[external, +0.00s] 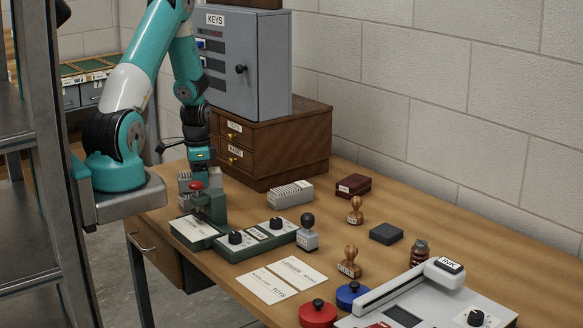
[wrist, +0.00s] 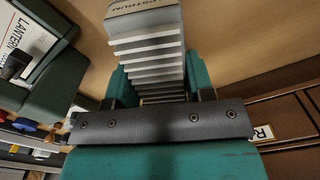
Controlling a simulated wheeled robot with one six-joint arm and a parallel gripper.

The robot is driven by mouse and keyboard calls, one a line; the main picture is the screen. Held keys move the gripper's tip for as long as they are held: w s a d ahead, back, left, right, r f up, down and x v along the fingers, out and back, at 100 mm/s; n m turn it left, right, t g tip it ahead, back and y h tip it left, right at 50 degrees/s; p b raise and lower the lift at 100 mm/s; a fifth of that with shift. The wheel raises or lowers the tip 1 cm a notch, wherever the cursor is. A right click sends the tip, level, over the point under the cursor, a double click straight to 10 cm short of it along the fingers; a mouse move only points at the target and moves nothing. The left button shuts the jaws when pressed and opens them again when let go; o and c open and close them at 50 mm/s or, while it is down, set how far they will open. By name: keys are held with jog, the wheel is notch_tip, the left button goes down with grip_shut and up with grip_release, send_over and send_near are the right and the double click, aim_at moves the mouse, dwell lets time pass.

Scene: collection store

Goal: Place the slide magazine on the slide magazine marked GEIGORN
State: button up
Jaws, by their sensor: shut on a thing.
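My gripper (external: 200,172) is low over the back left of the table, behind a dark green device with a red knob. It is shut on a grey ribbed slide magazine (external: 184,180), partly hidden by the gripper and device. In the wrist view this slide magazine (wrist: 148,45) runs between the teal fingers of my gripper (wrist: 156,82); the label at its far end is only partly readable. I cannot tell if it touches the table. Another pale grey ribbed slide magazine (external: 290,194) lies on the table to the right; its marking is too small to read.
The green device (external: 205,207) stands just in front of my gripper. A wooden drawer cabinet (external: 275,150) bearing a grey KEYS box (external: 245,65) stands behind.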

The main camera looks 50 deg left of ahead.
jog(key=shift+f, duration=0.2)
jog(key=o, duration=1)
jog(key=shift+r, duration=0.15)
notch_tip(320, 180, up, 12)
jog(key=s+d+r+n+y, duration=0.4)
jog(key=s+d+r+n, duration=0.1)
jog(key=s+r+n, duration=0.6)
notch_tip(320, 180, up, 2)
jog(key=shift+s+d+r+n, duration=0.15)
jog(key=shift+s+n, duration=0.25)
jog(key=shift+s, duration=0.65)
